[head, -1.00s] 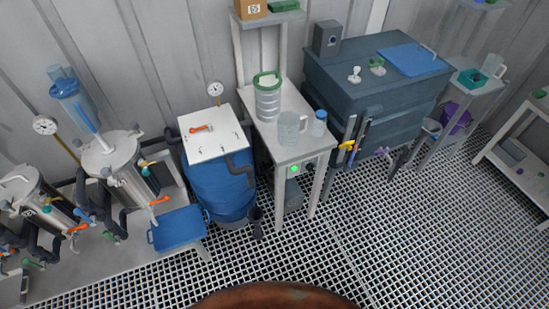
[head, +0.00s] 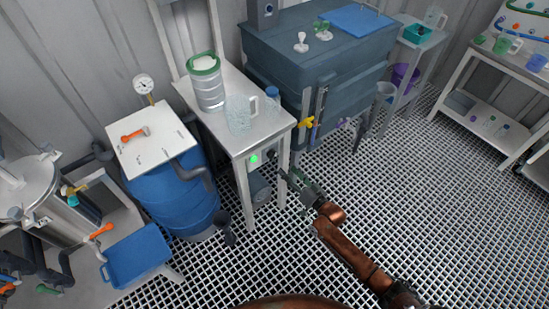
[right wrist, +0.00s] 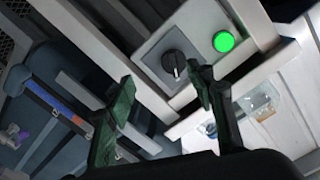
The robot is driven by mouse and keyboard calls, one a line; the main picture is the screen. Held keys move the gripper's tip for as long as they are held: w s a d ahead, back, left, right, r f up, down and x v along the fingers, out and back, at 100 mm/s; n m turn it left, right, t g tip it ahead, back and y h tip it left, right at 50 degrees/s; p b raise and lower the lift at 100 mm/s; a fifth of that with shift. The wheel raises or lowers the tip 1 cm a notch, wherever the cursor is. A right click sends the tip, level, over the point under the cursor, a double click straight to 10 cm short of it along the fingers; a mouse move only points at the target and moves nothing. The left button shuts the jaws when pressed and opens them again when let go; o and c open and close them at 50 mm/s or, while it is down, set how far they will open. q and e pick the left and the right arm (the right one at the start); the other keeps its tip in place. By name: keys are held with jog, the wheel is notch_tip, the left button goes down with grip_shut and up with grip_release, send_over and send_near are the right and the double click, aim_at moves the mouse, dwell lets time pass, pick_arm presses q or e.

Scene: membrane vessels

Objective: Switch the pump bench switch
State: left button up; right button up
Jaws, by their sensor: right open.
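The pump bench (head: 245,140) is a grey metal bench with a small switch box under its front edge. The box carries a lit green lamp (head: 254,159) and a dark rotary switch (head: 272,155). My right gripper (head: 287,177) is open and empty, just in front of the box. In the wrist view its two dark green fingers (right wrist: 163,84) stand apart, with the knob showing beyond and between them, not gripped. My left gripper is not in view.
A clear jug (head: 241,114), a green-rimmed container (head: 208,82) and a blue-capped bottle (head: 272,95) stand on the bench. A blue barrel (head: 175,195) is to its left, a dark blue tank (head: 310,60) to its right. The grating floor in front is open.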

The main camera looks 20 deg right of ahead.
aim_at(272, 154)
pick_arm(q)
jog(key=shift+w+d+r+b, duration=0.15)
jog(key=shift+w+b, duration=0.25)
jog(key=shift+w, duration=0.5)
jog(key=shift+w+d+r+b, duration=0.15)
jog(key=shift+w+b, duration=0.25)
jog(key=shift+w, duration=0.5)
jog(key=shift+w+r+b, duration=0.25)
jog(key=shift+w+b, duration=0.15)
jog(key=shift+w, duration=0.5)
pick_arm(e)
jog(key=w+a+r, duration=0.2)
jog(key=w+a, duration=0.1)
jog(key=w, duration=0.5)
jog(key=shift+a+r+t+y, duration=0.25)
jog(key=shift+t+y, duration=0.05)
jog(key=shift+w, duration=0.1)
jog(key=shift+c, duration=0.7)
jog(key=c, duration=1)
